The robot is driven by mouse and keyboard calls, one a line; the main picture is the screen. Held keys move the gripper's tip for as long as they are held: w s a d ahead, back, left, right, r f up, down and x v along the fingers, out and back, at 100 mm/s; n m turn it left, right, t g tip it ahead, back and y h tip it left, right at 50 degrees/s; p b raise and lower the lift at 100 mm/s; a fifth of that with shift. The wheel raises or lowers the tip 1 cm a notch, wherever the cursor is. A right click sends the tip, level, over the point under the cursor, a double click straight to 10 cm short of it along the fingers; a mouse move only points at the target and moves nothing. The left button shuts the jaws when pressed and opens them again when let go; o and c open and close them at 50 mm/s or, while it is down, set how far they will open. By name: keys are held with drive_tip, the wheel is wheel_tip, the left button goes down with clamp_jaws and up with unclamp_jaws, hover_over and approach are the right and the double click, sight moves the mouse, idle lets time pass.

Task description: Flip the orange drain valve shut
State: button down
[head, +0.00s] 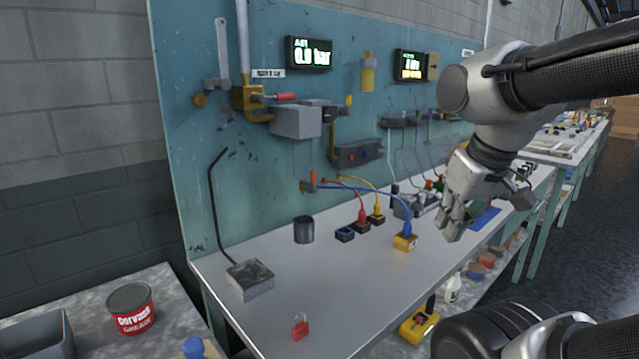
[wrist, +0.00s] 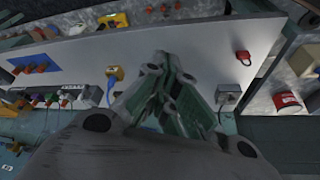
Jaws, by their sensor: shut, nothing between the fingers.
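A small orange-yellow lever (head: 349,100) stands up at the top of the brass pipe piece (head: 333,145) on the teal wall panel, right of the grey box. It looks like the drain valve's handle, but it is too small to be sure. A red-handled valve (head: 285,97) sits further left on the brass fitting. My gripper (head: 450,232) is at the right, above the bench and well away from the panel fittings. In the wrist view its fingers (wrist: 168,70) are together and empty. I cannot make out the orange lever in the wrist view.
The bench (head: 330,285) holds a dark cup (head: 303,230), plugs with coloured cables, a blue-plugged yellow block (head: 405,242), a red padlock (head: 300,327) and a grey block with a bent rod (head: 250,279). The front middle of the bench is mostly clear. A display (head: 309,53) reads 0.0 bar.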

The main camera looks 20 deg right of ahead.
drive_tip(key=w+d+f+m+g+y, duration=0.1)
drive_tip(key=w+d+f+m+y, duration=0.1)
drive_tip(key=w+f+m+y, duration=0.45)
drive_tip(key=w+d+f+m+g+y, duration=0.15)
drive_tip(key=w+f+y, duration=0.4)
drive_tip(key=w, duration=0.75)
drive_tip(key=w+r+n+t+y, duration=0.1)
drive_tip(key=w+r+t, duration=0.3)
drive_tip(key=w, duration=0.4)
drive_tip(key=w+r+t+y, duration=0.2)
drive_tip(key=w+r+t, duration=0.2)
drive_tip(key=w, duration=0.4)
drive_tip(key=shift+d+n, duration=0.25)
drive_tip(key=shift+n, duration=0.15)
drive_tip(key=shift+a, duration=0.1)
